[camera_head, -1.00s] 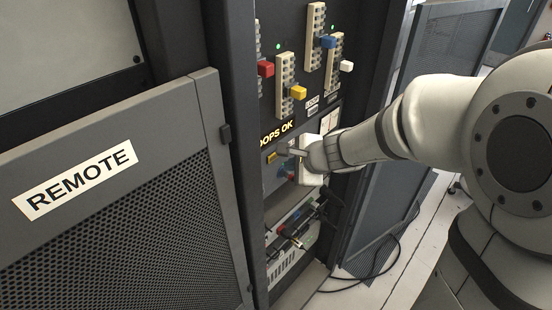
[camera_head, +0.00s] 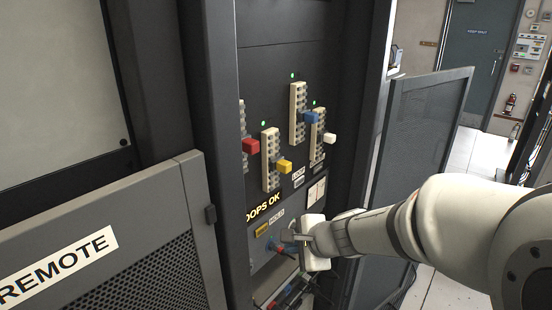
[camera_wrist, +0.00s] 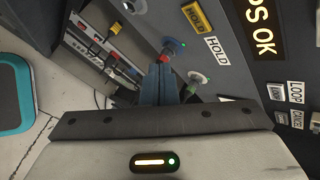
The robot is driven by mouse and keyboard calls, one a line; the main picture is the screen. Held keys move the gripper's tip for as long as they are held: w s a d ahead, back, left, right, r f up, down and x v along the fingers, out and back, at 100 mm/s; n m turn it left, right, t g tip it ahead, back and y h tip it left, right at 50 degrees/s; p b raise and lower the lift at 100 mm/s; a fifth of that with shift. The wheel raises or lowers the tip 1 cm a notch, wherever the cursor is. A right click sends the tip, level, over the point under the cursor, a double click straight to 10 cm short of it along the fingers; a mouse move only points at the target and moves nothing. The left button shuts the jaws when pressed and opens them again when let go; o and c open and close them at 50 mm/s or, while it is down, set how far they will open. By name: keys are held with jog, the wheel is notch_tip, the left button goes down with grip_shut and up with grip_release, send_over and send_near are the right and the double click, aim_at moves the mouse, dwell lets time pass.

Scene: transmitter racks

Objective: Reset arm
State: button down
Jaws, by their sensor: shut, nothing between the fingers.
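My gripper (camera_head: 294,238) is in front of the lower part of the dark rack panel (camera_head: 285,197), just right of the yellow HOLD plate (camera_head: 261,230). Its fingers also show in the wrist view (camera_wrist: 166,70), closed together and empty. A round control with a red part (camera_wrist: 168,50) sits on the panel just beyond the fingertips; I cannot tell whether they touch it. My arm reaches in from the right in the head view.
Above are sliders with red (camera_head: 250,146), yellow (camera_head: 284,167), blue (camera_head: 311,117) and white (camera_head: 330,138) handles. Cabling and connectors (camera_wrist: 108,58) lie below the panel. An open mesh door (camera_head: 425,115) stands to the right, with a grey REMOTE cabinet (camera_head: 150,210) at left.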

jog(key=s+d+r+n+g+h, duration=0.1)
jog(key=s+d+r+n+h, duration=0.1)
jog(key=s+d+n, duration=0.4)
jog(key=s+d+r+n+g+h, duration=0.2)
jog(key=s+d+n+h, duration=0.2)
jog(key=s+n, duration=0.5)
jog(key=shift+s+d, duration=1.15)
jog(key=shift+d, duration=0.05)
